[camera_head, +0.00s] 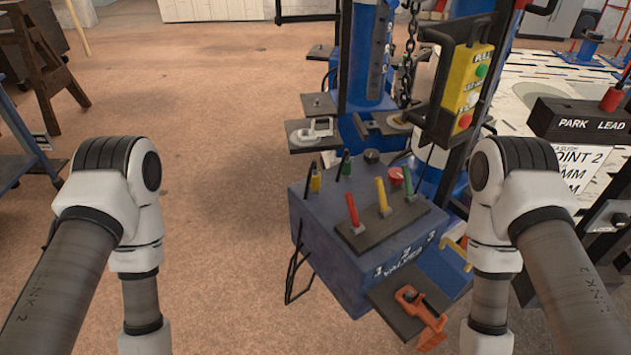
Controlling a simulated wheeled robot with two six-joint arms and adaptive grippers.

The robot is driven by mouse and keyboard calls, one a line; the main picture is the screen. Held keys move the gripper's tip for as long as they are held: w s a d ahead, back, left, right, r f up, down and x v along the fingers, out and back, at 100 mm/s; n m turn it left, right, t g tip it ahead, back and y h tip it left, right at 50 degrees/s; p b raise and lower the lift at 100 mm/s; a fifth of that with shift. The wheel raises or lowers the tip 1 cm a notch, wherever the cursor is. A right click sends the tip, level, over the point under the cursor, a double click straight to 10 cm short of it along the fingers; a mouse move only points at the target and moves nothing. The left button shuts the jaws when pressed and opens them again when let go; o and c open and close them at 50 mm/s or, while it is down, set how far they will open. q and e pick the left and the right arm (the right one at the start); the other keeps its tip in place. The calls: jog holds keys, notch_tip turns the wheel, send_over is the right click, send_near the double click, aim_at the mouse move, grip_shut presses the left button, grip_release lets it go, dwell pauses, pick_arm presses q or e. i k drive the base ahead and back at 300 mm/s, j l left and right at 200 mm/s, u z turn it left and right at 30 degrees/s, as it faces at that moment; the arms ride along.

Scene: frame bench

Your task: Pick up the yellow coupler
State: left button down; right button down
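A small upright yellow piece (315,179) stands at the back left corner of the blue valve box (345,255). It looks like a coupler, but it is too small to be certain. A similar green piece (345,165) stands just right of it. Both of my arms reach down past the bottom edge of the head view, one at each side. My left and right grippers are out of the picture, so what they hold is hidden.
The valve box carries red (352,210), yellow (382,195) and green (408,182) levers. An orange tool (420,315) lies on a dark plate at its front. A yellow button box (468,88) stands above. Open floor (215,220) lies left of the box.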

aim_at(316, 179)
jog(key=i+l+z, duration=0.5)
jog(key=i+l, duration=0.25)
jog(key=l, duration=0.1)
